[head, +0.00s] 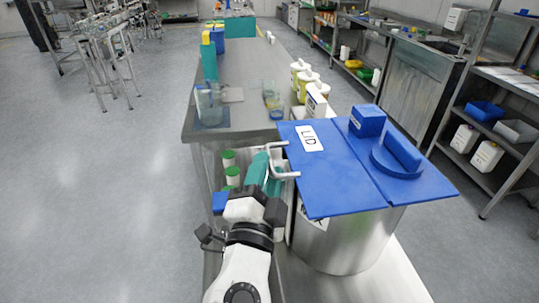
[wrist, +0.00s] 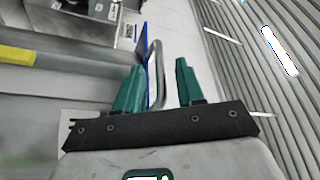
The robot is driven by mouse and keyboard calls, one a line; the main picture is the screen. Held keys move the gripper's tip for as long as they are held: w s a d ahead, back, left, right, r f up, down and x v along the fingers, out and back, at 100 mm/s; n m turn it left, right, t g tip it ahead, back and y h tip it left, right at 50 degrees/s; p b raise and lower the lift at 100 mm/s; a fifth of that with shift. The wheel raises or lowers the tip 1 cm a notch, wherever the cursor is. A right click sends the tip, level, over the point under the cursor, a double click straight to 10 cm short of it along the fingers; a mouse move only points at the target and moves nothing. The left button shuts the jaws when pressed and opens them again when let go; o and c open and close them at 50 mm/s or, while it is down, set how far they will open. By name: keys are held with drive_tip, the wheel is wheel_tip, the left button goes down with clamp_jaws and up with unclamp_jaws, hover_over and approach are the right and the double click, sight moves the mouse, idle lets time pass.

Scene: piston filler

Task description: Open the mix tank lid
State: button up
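The mix tank (head: 335,240) is a steel drum in the head view, and its blue lid (head: 325,175), labelled LID, lies flat over the top. A steel U-shaped handle (head: 284,174) sticks out from the lid's left edge. My gripper (head: 262,170) is at this handle, with its teal fingers pointing toward it. In the wrist view the fingers of my gripper (wrist: 158,85) are apart. The handle (wrist: 157,72) shows between them, nearer the left finger, and the lid (wrist: 143,55) appears edge-on. Contact between finger and handle cannot be told.
A blue block (head: 367,121) and a raised blue half-round piece (head: 399,157) sit on the tank's top right. A steel bench (head: 245,100) behind holds a clear beaker (head: 209,106) and several bottles. Open floor (head: 110,190) lies to the left.

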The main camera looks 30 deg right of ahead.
drive_tip(key=shift+x, duration=1.25)
drive_tip(key=shift+c, duration=0.3)
clamp_jaws()
